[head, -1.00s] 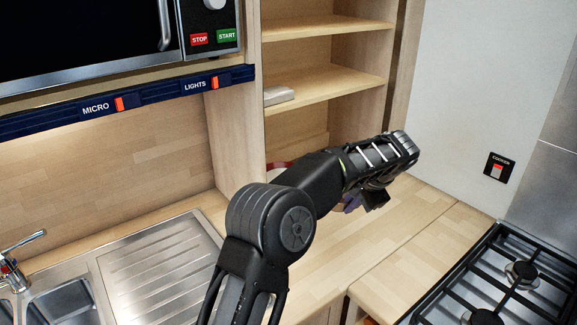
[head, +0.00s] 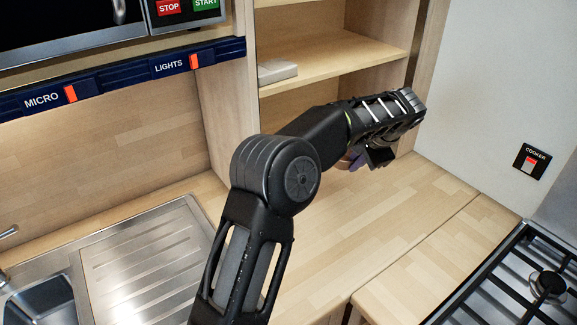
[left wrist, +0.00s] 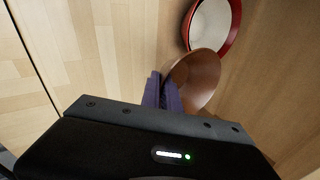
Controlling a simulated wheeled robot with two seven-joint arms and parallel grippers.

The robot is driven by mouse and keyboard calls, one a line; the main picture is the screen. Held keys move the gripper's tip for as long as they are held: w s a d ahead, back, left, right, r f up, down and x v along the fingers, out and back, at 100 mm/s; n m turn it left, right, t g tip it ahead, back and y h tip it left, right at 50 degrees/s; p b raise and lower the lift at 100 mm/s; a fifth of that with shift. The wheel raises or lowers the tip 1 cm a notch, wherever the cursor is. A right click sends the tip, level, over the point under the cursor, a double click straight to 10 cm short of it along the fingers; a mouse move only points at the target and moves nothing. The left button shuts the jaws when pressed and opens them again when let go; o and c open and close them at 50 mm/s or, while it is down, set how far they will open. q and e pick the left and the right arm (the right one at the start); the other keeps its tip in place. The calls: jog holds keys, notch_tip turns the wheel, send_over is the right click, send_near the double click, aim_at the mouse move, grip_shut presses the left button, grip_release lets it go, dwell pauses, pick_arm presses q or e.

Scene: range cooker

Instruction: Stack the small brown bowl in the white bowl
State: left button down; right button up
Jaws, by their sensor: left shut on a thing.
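My left gripper (head: 358,162) reaches in low under the shelves, over the back of the wooden worktop. In the left wrist view its purple fingers (left wrist: 164,92) are shut on the rim of the small brown bowl (left wrist: 203,80), which looks tilted. In the head view only a sliver of the brown bowl (head: 343,163) shows by the fingers; my arm hides the rest. The white bowl, white inside and red outside (left wrist: 213,27), lies just beyond the brown bowl in the left wrist view. Their outlines meet there; I cannot tell whether they touch. My right gripper is not in view.
A shelf unit (head: 335,56) stands above and behind my arm, with a small pale box (head: 277,71) on it. The gas hob (head: 535,285) is at the right and the sink drainer (head: 150,262) at the left. The worktop (head: 330,255) between them is clear.

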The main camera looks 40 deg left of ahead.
pick_arm(q)
jog(key=s+a+f+b, duration=0.1)
jog(key=a, duration=0.4)
jog(key=s+a+f+b, duration=0.1)
jog(key=s+a+b, duration=0.1)
jog(key=a, duration=0.4)
jog(key=s+a+f+b, duration=0.1)
jog(key=a+b, duration=0.1)
jog(key=a, duration=0.4)
jog(key=shift+s+f, duration=0.1)
jog(key=shift+s, duration=0.3)
notch_tip(320, 180, down, 4)
jog(key=b, duration=0.3)
jog(key=shift+a+b, duration=0.2)
jog(key=shift+b, duration=0.1)
jog(key=shift+s, duration=0.1)
